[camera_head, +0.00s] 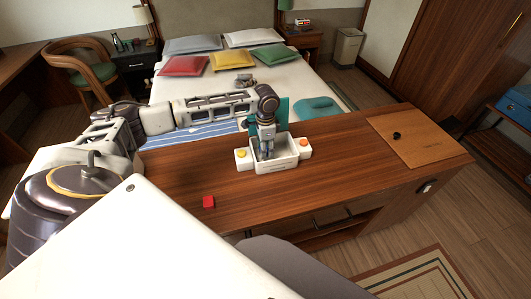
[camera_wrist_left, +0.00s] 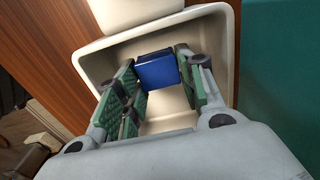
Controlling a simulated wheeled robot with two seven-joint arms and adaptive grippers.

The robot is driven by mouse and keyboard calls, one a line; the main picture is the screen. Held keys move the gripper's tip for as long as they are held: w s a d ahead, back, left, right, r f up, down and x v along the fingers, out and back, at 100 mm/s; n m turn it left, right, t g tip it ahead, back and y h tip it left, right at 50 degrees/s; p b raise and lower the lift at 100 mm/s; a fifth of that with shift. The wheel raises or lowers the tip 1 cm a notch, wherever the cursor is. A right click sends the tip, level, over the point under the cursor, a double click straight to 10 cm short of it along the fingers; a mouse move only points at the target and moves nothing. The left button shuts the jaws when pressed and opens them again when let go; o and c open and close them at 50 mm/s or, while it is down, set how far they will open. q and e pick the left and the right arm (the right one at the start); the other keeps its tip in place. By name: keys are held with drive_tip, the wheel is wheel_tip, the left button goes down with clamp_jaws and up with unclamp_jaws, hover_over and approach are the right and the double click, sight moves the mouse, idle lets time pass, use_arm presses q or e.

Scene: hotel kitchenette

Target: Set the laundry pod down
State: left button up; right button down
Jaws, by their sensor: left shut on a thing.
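The laundry pod seems to be the small blue block (camera_wrist_left: 157,69) in the left wrist view. It sits between the green-padded fingers of my left gripper (camera_wrist_left: 157,85), which is shut on it. The gripper points down into a white open tray (camera_wrist_left: 222,45), and the pod is inside the tray's walls. I cannot tell whether the pod touches the tray floor. In the head view my left gripper (camera_head: 266,152) reaches into the same tray (camera_head: 270,167) on the wooden cabinet top, and the pod is hidden there. My right gripper is not in view.
A brown board (camera_head: 425,140) with a small black object lies right. A bed stands behind.

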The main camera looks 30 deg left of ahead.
use_arm(q)
wheel_tip(320, 180, down, 2)
drive_tip(key=shift+f, duration=0.4)
drive_tip(key=o, duration=0.4)
drive_tip(key=shift+f, duration=0.1)
drive_tip(key=o, duration=0.4)
drive_tip(key=shift+r, duration=0.55)
wheel_tip(320, 180, up, 10)
drive_tip(key=shift+r, duration=0.6)
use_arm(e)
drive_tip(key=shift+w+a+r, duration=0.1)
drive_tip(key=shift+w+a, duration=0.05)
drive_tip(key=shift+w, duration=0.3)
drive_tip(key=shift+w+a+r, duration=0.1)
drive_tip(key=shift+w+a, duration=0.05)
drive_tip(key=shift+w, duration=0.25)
